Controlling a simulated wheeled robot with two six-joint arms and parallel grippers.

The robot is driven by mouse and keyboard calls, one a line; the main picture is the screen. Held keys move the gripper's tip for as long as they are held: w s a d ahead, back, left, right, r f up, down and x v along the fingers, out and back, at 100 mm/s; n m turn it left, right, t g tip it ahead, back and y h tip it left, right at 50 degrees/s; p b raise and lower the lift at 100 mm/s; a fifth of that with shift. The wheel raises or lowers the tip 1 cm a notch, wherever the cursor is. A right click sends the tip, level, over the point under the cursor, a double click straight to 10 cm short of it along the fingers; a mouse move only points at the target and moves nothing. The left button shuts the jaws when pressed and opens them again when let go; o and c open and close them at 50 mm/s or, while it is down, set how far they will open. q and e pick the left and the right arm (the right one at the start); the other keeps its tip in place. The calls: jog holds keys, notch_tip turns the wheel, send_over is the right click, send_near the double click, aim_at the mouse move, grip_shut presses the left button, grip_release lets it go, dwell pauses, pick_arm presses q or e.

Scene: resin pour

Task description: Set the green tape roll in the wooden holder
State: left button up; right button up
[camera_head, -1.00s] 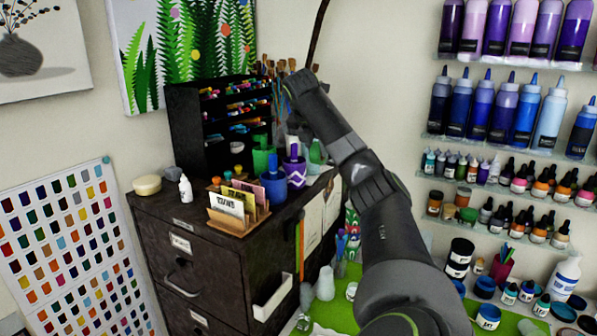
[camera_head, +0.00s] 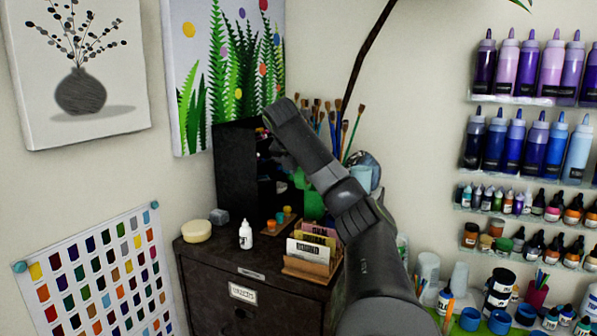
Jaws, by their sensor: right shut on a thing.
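My right arm comes up from the lower right and bends over the top of the dark cabinet. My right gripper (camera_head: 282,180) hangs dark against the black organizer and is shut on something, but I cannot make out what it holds. A green object (camera_head: 312,204) shows beside the forearm; it looks like a cup standing on the cabinet, partly hidden. I cannot identify a green tape roll for certain. A small wooden stand (camera_head: 308,271) with upright cards sits at the cabinet's front right, and I cannot tell whether it is the holder. My left gripper is not in view.
The dark cabinet (camera_head: 215,264) bears a black organizer (camera_head: 233,170), a white bottle (camera_head: 246,236), a cream round tub (camera_head: 196,231) and small paint jars. Brushes (camera_head: 335,125) stand behind my arm. Shelves of paint bottles (camera_head: 535,145) line the right wall.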

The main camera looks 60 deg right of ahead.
aim_at(300, 185)
notch_tip(300, 185, down, 5)
jog(key=shift+s+d+r, duration=0.1)
jog(key=shift+s+r, duration=0.05)
jog(key=shift+r, duration=0.05)
jog(key=shift+f, duration=0.35)
jog(key=shift+s+f+b, duration=0.1)
jog(key=shift+f+b, duration=0.35)
jog(key=shift+f, duration=2.1)
jog(key=shift+s+f, duration=0.1)
jog(key=shift+f, duration=0.55)
